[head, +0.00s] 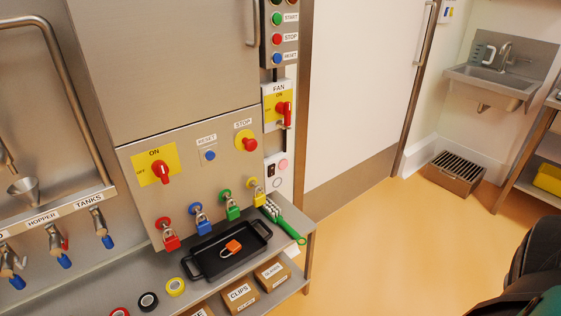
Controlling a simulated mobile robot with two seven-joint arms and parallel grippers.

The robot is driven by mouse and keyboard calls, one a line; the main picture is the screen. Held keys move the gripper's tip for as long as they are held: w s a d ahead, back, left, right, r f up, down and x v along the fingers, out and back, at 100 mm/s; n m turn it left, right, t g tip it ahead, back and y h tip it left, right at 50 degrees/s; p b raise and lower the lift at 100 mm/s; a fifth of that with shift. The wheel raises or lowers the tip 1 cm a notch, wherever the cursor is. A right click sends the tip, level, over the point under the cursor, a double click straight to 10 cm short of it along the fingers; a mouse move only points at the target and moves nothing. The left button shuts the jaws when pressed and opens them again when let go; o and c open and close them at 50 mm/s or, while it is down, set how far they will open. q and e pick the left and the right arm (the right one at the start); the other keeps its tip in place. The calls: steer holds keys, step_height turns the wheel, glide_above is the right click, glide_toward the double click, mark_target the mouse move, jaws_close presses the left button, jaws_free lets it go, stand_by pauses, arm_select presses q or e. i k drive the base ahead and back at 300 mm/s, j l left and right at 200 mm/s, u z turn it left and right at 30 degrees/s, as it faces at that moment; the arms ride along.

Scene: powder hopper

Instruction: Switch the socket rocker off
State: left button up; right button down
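A small white wall fitting that looks like the socket (272,186) sits on the narrow strip of wall right of the steel control panel, low down near the shelf. Dark marks show on its face. It is too small to tell which part is the rocker or how it is set. Neither of my grippers is in view.
The control panel (200,170) carries a red ON switch (161,172), a STOP button (246,143) and several coloured padlocks. Above the socket is the red FAN switch (284,110). A black tray (215,262) stands on the shelf below.

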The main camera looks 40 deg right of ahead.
mark_target(271, 171)
steer(key=i+l, duration=0.65)
steer(key=i+l+z, duration=0.05)
